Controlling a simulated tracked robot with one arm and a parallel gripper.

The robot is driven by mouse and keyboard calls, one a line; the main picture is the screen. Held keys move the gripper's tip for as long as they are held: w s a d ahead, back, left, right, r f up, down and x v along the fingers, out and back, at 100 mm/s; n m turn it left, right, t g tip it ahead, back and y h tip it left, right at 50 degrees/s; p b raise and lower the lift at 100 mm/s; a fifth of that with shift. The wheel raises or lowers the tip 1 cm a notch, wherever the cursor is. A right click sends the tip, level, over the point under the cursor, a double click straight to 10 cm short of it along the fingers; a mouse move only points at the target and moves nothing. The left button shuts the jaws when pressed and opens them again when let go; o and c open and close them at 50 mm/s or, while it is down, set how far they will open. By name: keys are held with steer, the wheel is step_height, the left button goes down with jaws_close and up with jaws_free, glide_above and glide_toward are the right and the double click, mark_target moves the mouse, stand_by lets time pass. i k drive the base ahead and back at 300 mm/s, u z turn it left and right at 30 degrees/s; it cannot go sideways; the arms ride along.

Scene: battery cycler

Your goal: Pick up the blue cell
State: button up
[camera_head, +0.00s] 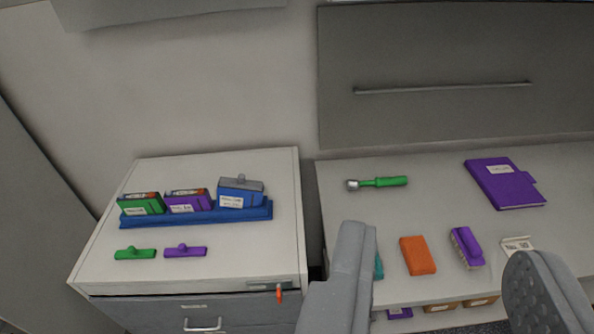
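The blue cell (241,198) is a small blue block with a grey top and a white label. It stands at the right end of a blue rack (190,218) on the left cabinet. A green cell (141,205) and a purple cell (188,203) stand to its left in the same rack. My gripper (445,270) is open, with its two grey fingers wide apart at the bottom right. Nothing is held between the fingers. It is in front of the right-hand bench, to the right of the blue cell and apart from it.
Green and purple caps (185,251) lie before the rack. The right bench holds a green-handled tool (378,183), a purple book (504,185), an orange block (417,255) and a purple brush (466,247). A dark gap separates cabinet and bench. A grey wall cabinet (450,60) hangs behind.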

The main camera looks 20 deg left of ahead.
mark_target(228, 198)
steer(key=z, duration=0.1)
steer(key=i, duration=1.35)
steer(key=u, duration=0.25)
